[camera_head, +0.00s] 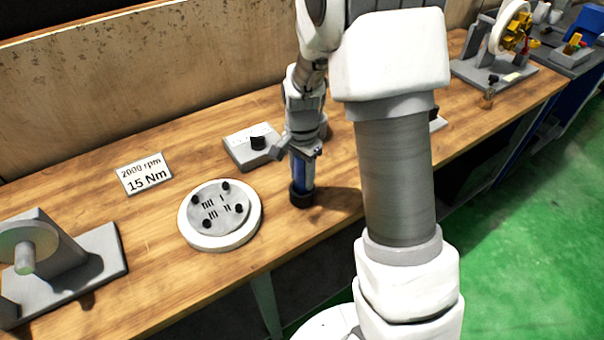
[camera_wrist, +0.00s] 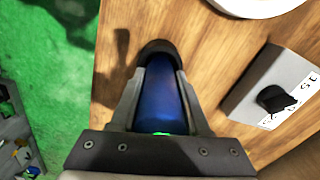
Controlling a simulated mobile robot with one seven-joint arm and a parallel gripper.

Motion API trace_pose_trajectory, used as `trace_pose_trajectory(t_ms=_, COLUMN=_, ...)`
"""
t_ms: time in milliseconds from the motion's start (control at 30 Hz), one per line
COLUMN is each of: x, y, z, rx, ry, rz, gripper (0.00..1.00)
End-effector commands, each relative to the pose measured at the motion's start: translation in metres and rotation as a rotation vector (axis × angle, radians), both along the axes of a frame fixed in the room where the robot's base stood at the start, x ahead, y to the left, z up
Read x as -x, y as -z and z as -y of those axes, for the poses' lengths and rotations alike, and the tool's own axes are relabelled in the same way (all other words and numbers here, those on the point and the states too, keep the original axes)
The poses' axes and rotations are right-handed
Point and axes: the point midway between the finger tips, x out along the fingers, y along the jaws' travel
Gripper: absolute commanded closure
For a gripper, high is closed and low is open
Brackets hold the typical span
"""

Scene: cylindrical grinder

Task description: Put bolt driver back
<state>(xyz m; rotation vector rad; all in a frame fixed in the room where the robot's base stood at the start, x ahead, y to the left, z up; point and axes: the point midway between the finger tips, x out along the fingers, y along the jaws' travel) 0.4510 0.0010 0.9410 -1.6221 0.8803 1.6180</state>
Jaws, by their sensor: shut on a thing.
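The bolt driver (camera_head: 302,172) is a blue cylinder with a black end, upright under my gripper (camera_head: 300,152) in the head view. My gripper is shut around its blue body. In the wrist view the blue bolt driver (camera_wrist: 160,103) lies between the two grey fingers of my gripper (camera_wrist: 160,85), with its black end toward the wooden bench. Its lower end is at or just above the bench top; I cannot tell if it touches. Its upper part is hidden by my gripper.
Left of the driver is a round white plate (camera_head: 187,224) bearing a grey disc with several black bolts. A grey box with a black knob (camera_head: 236,150) stands behind. A sign (camera_head: 144,174) reads 2000 rpm, 15 Nm. A grey fixture (camera_head: 100,250) is at far left. The bench's front edge is close.

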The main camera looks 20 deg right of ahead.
Motion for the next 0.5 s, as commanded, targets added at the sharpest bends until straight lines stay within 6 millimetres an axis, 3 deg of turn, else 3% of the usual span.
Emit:
trace_pose_trajectory(t_ms=33, x=0.0001, y=0.0007, z=0.0, rx=0.0, ry=0.0, rz=0.0, gripper=0.49)
trace_pose_trajectory(t_ms=167, x=0.0001, y=0.0004, z=0.0, rx=0.0, ry=0.0, rz=0.0, gripper=0.25)
trace_pose_trajectory(t_ms=500, x=0.0, y=-0.0023, z=0.0, rx=0.0, ry=0.0, rz=0.0, gripper=0.24)
